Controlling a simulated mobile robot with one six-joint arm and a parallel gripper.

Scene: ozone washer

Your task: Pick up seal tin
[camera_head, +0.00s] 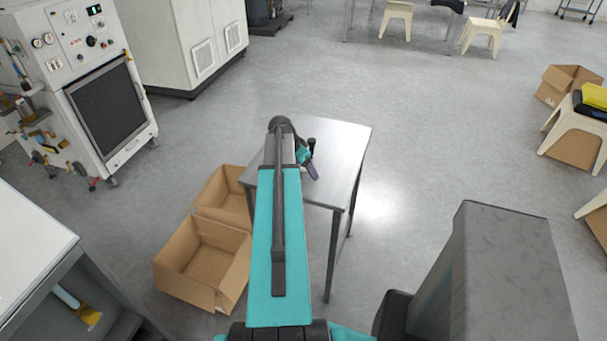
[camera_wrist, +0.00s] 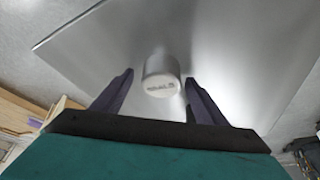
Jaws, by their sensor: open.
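The seal tin (camera_wrist: 161,77) shows in the wrist view as a small silver cylinder with a pale round end and dark lettering facing the camera. It is on the metal table (camera_wrist: 100,45), which also shows in the head view (camera_head: 342,140). My gripper (camera_wrist: 159,82) is open, with one dark finger to each side of the tin in the picture. Gaps show on both sides; I cannot tell how far the tin is beyond the fingertips. In the head view my gripper (camera_head: 312,172) is over the table, partly behind my arm, and I cannot make out the tin.
Two open cardboard boxes (camera_head: 192,262) (camera_head: 215,192) stand on the floor left of the table. A white machine (camera_head: 85,60) is at the upper left and a white-topped bench (camera_head: 30,245) at the lower left. The floor right of the table is clear. Stools stand farther off.

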